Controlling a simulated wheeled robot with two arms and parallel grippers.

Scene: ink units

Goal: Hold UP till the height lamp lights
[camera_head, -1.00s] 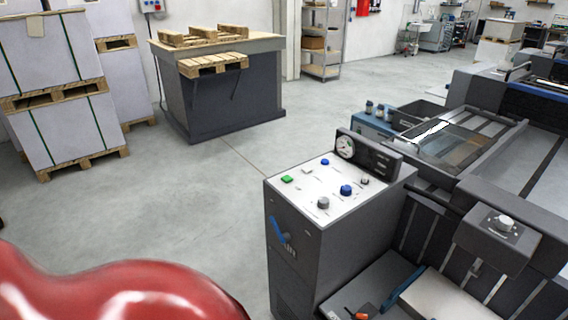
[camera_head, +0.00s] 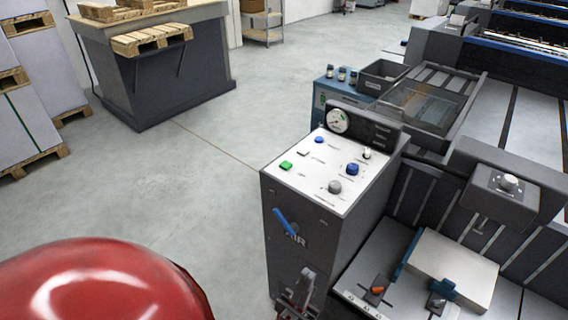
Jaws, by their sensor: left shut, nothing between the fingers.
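The control cabinet (camera_head: 300,238) stands at the centre with a sloped white panel (camera_head: 312,178) on top. The labels are too small to read, so I cannot tell which is UP. A dark display block (camera_head: 378,127) beside the round gauge (camera_head: 338,121) shows no clearly lit lamp. My left gripper (camera_head: 305,277) is shut and empty, low before the cabinet's front. My right gripper is out of view.
A blue AIR lever (camera_head: 285,221) sticks out from the cabinet front. To the right is a tray with a pale block (camera_head: 452,265). A grey knob box (camera_head: 503,190) stands behind it. Open floor (camera_head: 200,190) lies left of the cabinet.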

